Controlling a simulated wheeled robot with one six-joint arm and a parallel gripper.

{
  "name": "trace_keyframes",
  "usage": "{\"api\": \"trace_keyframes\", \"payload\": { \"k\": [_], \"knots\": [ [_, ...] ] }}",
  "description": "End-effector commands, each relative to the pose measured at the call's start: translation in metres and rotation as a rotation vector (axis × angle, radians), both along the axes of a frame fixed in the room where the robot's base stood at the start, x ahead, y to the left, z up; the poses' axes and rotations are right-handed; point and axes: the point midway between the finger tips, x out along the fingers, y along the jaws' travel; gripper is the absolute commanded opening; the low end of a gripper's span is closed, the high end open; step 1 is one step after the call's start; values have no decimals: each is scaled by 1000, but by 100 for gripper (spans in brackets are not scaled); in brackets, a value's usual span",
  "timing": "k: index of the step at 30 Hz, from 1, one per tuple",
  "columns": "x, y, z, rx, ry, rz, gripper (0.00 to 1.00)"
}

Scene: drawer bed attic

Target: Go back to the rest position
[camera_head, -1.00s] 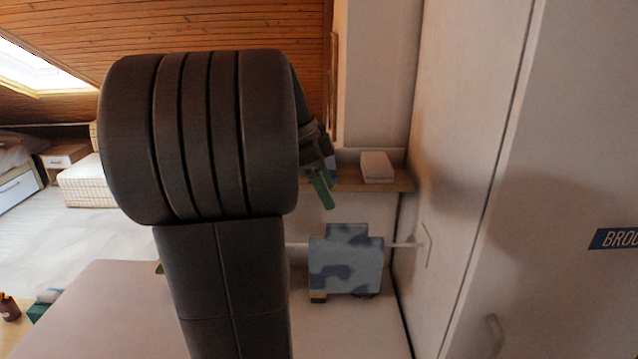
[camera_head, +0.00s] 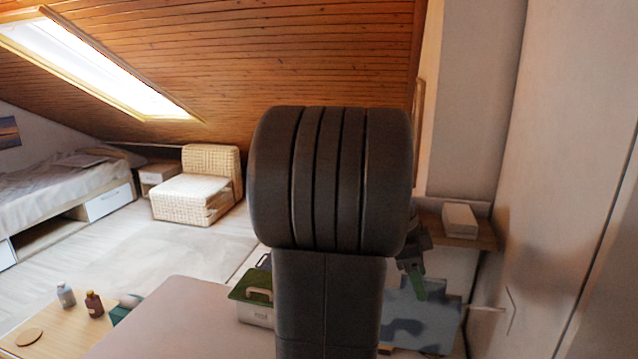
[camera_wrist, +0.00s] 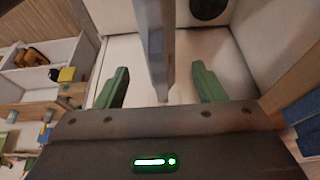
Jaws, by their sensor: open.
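My gripper (camera_head: 416,280) shows as a green fingertip at the right of my dark arm in the head view, in front of a blue-grey patterned piece (camera_head: 428,318). The rest of it is hidden by my arm. In the wrist view my gripper (camera_wrist: 160,88) is open, with its two green fingers wide apart. A grey upright bar (camera_wrist: 156,45) shows between the fingers; I cannot tell its depth. Nothing is visibly held.
A wooden shelf with a white box (camera_head: 460,221) is at the right, beside a tall pale cabinet (camera_head: 570,180). A pink-beige surface (camera_head: 185,315), a green-lidded box (camera_head: 253,300) and a wooden table (camera_head: 45,325) with bottles are in front. Open floor (camera_head: 190,255) lies at the left.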

Motion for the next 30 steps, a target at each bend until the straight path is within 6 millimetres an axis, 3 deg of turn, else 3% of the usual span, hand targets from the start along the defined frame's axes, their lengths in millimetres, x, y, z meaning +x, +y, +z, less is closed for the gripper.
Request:
{"api": "trace_keyframes", "payload": {
  "k": [8,10,16,25,30],
  "knots": [
    [-5,-17,-41,1,4,-2,63],
    [-4,-16,-31,0,-2,1,63],
    [-4,-16,-26,0,-1,0,63],
    [-4,-16,-27,0,0,0,63],
    [-4,-16,-38,0,1,1,63]
  ]
}}
